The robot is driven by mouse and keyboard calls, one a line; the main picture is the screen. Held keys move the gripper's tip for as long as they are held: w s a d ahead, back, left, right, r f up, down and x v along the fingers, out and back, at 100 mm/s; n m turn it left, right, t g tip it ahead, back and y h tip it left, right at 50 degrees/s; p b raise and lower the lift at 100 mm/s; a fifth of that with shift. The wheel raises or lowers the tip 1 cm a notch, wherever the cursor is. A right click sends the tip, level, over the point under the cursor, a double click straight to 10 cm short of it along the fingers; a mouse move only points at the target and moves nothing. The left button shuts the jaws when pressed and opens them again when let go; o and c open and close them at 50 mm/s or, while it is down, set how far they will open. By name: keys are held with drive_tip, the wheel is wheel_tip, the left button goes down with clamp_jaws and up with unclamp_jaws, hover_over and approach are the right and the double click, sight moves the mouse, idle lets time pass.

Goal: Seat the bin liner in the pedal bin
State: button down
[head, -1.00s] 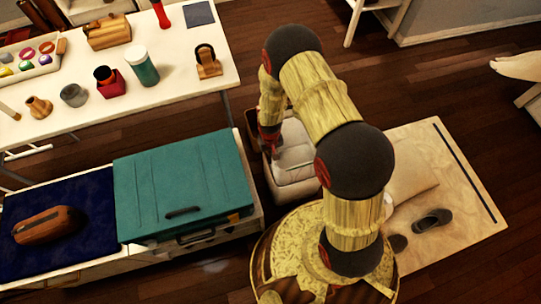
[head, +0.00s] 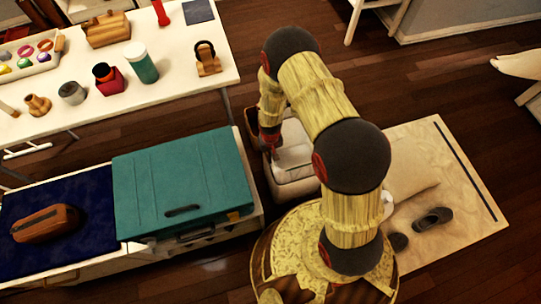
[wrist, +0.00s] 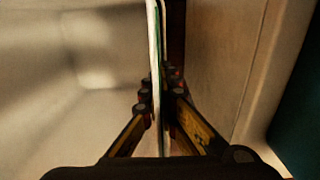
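The pale pedal bin (head: 292,188) stands on the floor between the teal case and my base, partly hidden by my arm. A pale bin liner (head: 291,158) shows at its open top; its lower part is hidden. My gripper (head: 269,146) points down at the left side of this opening. In the wrist view my gripper (wrist: 159,97) has a finger on each side of a thin upright wall with a white and green edge, which looks like the liner's rim (wrist: 155,50). The fingers close in on that wall. A pale inner surface lies to its left, and another pale wall to its right.
The teal case (head: 182,185) lies close left of the bin. A white table (head: 180,75) with cups and a bottle stands at upper left. A wooden board (head: 455,245) with a cushion (head: 412,178) and dark shoes (head: 433,220) lies at right. Floor behind the bin is clear.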

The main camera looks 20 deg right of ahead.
wheel_tip(320, 180, down, 7)
drive_tip(key=shift+r, duration=0.2)
idle(2.4)
drive_tip(key=c, duration=2.3)
unclamp_jaws()
drive_tip(key=o, duration=0.3)
drive_tip(key=shift+o, duration=0.2)
wheel_tip(320, 180, up, 12)
